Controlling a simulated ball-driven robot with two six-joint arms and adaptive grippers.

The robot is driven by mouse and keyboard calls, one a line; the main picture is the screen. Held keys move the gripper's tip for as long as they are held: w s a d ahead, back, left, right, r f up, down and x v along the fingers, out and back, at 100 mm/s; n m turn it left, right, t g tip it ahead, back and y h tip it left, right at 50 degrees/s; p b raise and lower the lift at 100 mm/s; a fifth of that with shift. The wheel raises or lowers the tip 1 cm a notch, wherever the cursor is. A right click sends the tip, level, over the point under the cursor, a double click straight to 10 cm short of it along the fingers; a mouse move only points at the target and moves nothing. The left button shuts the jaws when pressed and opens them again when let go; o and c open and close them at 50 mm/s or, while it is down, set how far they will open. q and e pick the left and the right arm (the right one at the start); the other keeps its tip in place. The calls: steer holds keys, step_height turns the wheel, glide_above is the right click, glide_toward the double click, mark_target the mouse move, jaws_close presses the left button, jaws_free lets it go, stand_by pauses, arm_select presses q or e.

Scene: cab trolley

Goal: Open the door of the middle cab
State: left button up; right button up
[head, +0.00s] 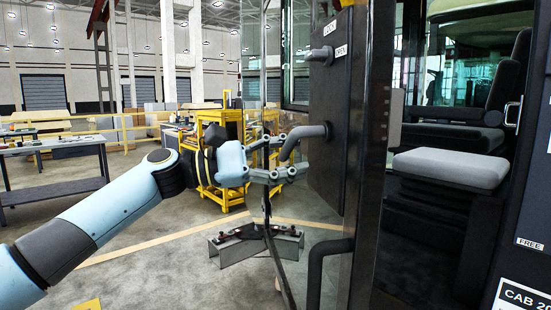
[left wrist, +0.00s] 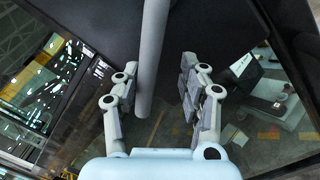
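The cab door (head: 334,185) is a dark panel with glass, seen at a steep angle in the head view. It stands swung out, with the cab interior showing to its right. A grey bar handle (head: 306,133) sticks out from the panel. My left gripper (head: 288,157) is at this handle. In the left wrist view the handle (left wrist: 152,60) runs between the spread fingers (left wrist: 160,100), nearer the left finger. The fingers are open; I cannot tell whether one touches the bar. My right gripper is not in view.
A seat (head: 450,168) is inside the cab. A smaller knob (head: 320,55) sits higher on the door, and a dark grab bar (head: 318,270) lower down. Yellow racks (head: 222,150) and a grey bench (head: 55,150) stand behind. Floor at the lower left is mostly clear.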

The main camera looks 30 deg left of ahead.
arm_select(q)
steer(key=shift+v, duration=2.1)
steer(key=shift+d+f, duration=0.1)
steer(key=p+v, duration=0.7)
steer(key=v, duration=0.3)
steer(key=shift+s+d, duration=0.2)
steer(key=shift+s, duration=0.05)
steer(key=shift+o, duration=1)
steer(key=shift+s+a+f+p, duration=0.1)
steer(key=shift+s+a+p, duration=0.4)
steer(key=shift+p, duration=0.45)
steer(key=shift+o, duration=0.8)
steer(key=shift+s+a+f, duration=0.1)
steer(key=shift+s+a, duration=0.1)
steer(key=shift+s, duration=0.05)
steer(key=shift+o, duration=0.7)
steer(key=shift+s, duration=0.1)
